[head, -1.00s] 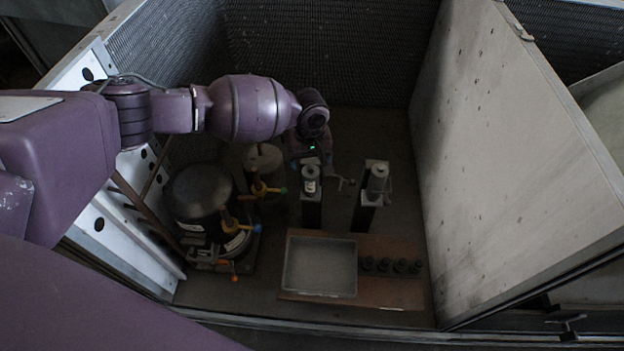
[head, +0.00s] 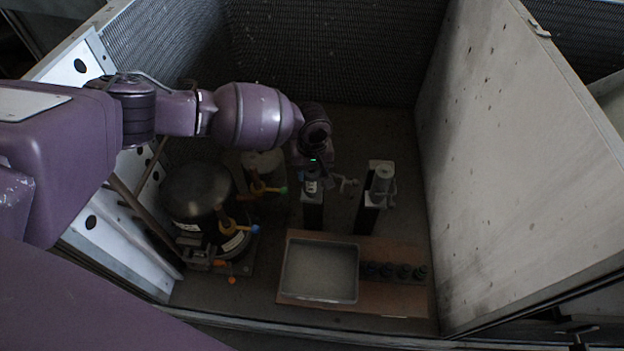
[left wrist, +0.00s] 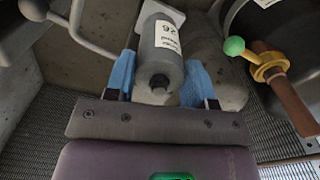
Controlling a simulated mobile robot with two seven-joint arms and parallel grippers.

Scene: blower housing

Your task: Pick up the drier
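The drier, a grey cylinder with a white label, stands upright on a dark post in the head view (head: 312,187). In the left wrist view the drier (left wrist: 160,65) lies between the blue-tipped fingers of my left gripper (left wrist: 160,82), one finger on each side. The fingers are spread about as wide as the drier; I see no clear sign of a firm squeeze. In the head view my left gripper (head: 313,168) is at the top of the post and partly hides the drier. My right gripper is not in view.
A second grey cylinder (head: 381,178) stands on another post to the right. A shallow grey tray (head: 320,299) and several dark fittings (head: 405,271) are on a brown board in front. A dark tank (head: 197,190) with valves stands left. A tall pale panel (head: 510,170) bounds the right.

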